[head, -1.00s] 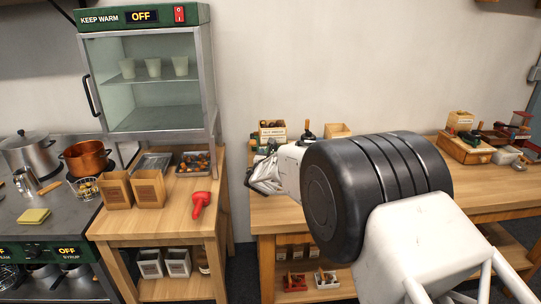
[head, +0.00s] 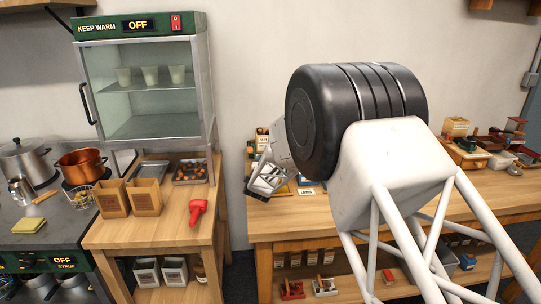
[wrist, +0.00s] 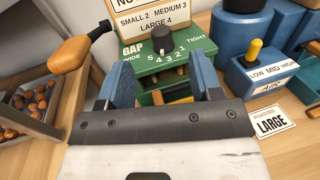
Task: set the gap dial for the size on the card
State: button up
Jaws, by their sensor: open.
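The gap dial (wrist: 160,39) is a black round knob on a green panel (wrist: 187,52) marked wide, 5 to 1, tight. I cannot tell which number it points to. A sign (wrist: 152,20) above it reads small 2, medium 3, large 4. The card (wrist: 271,121), reading roasted large, lies on the wood at right in the wrist view. My gripper (wrist: 163,75) is open, its two blue-grey fingers apart in front of the panel, the knob beyond them and not between the tips. In the head view my gripper (head: 268,178) is over the bench's left end.
A crank with an orange wooden handle (wrist: 68,54) sticks out at left, near my left finger. A blue box (wrist: 262,68) with a yellow lever and low, mid, high marks stands at right.

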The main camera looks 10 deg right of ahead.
jog(key=shift+f, duration=0.1)
jog(key=shift+s+f, duration=0.2)
jog(key=shift+s, duration=0.1)
jog(key=shift+d, duration=0.1)
dwell(0.6)
jog(key=shift+x, duration=3.9)
jog(key=c, duration=0.9)
